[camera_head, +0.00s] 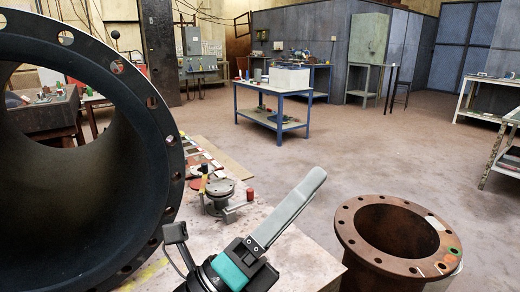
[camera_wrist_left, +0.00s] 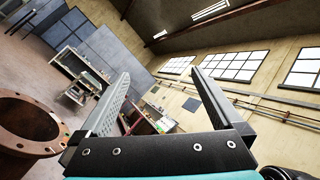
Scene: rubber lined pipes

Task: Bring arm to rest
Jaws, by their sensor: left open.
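My left gripper (camera_head: 318,174) reaches up from the bottom centre of the head view, with a teal band and a long grey finger pointing up and right. In the left wrist view its two fingers (camera_wrist_left: 160,74) stand wide apart, and nothing is between them. In the head view the gripper is seen nearly edge-on, in front of the pale table top (camera_head: 300,260). It appears apart from the pipes. My right gripper is in neither view.
A large dark flanged pipe (camera_head: 175,150) fills the left side. A rusty flanged pipe (camera_head: 345,235) stands at the lower right, also in the wrist view (camera_wrist_left: 62,130). A small metal fixture (camera_head: 222,195) sits on the table. A blue workbench (camera_head: 275,92) stands farther back, with open floor around it.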

